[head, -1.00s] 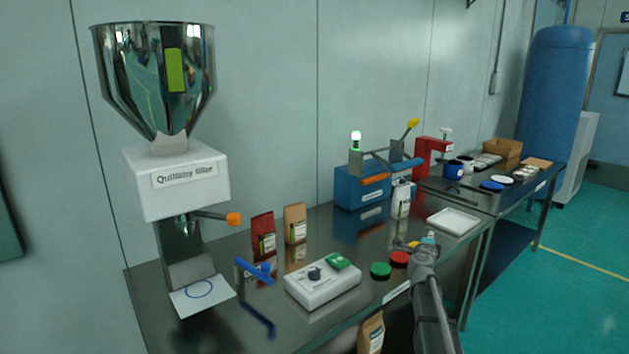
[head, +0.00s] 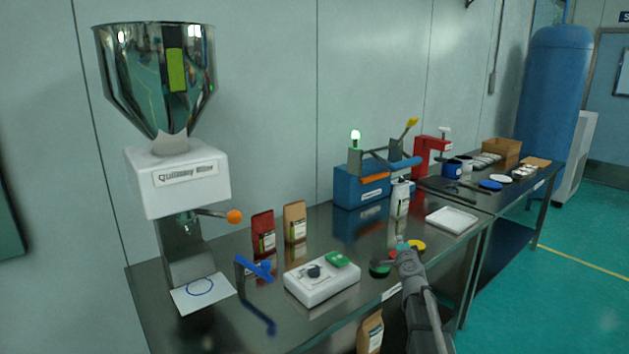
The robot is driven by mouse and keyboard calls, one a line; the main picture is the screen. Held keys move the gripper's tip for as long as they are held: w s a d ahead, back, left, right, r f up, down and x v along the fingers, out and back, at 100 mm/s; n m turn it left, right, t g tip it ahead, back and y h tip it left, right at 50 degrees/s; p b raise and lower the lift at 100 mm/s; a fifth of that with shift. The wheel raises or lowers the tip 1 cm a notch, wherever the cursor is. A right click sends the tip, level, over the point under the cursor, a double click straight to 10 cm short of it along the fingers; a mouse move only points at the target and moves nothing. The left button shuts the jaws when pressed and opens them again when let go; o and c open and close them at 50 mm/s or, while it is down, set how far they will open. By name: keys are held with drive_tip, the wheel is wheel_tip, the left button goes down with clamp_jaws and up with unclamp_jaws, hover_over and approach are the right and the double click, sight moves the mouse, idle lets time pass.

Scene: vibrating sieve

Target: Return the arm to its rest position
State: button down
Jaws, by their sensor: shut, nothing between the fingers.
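My arm comes up from the bottom right of the head view. My gripper (head: 386,261) is at its far end, in front of the coloured lids on the near bench. It is shut, with nothing held. It partly covers the green lid (head: 379,270) and most of the red lid. A yellow lid (head: 417,245) shows just right of the gripper. I cannot tell the exact height of the gripper above the bench.
On the bench are a white box with a dial (head: 320,285), red pouch (head: 263,233), brown pouch (head: 295,222), blue machine (head: 361,188), white bottle (head: 401,198) and white tray (head: 452,219). The hopper filler (head: 178,180) stands left. Another brown pouch (head: 370,332) is low in front.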

drive_tip(key=s+a+f+n+g+y, duration=0.6)
drive_tip(key=s+a+f+n+g, duration=0.35)
drive_tip(key=s+a, duration=0.45)
drive_tip(key=s+d+f+n+g+h, duration=0.2)
drive_tip(key=s+f+n+g+h, duration=0.15)
drive_tip(key=s, duration=0.75)
drive_tip(key=s+d+f+n+g+h, duration=0.2)
drive_tip(key=s+f+g, duration=0.3)
drive_tip(key=s, duration=0.6)
wheel_tip(320, 180, down, 10)
drive_tip(key=w+b, duration=0.1)
drive_tip(key=b, duration=0.9)
wheel_tip(320, 180, up, 22)
drive_tip(key=p, duration=2.2)
drive_tip(key=shift+f+y, duration=0.15)
drive_tip(key=shift+y, duration=0.2)
drive_tip(key=shift+s+a, duration=0.1)
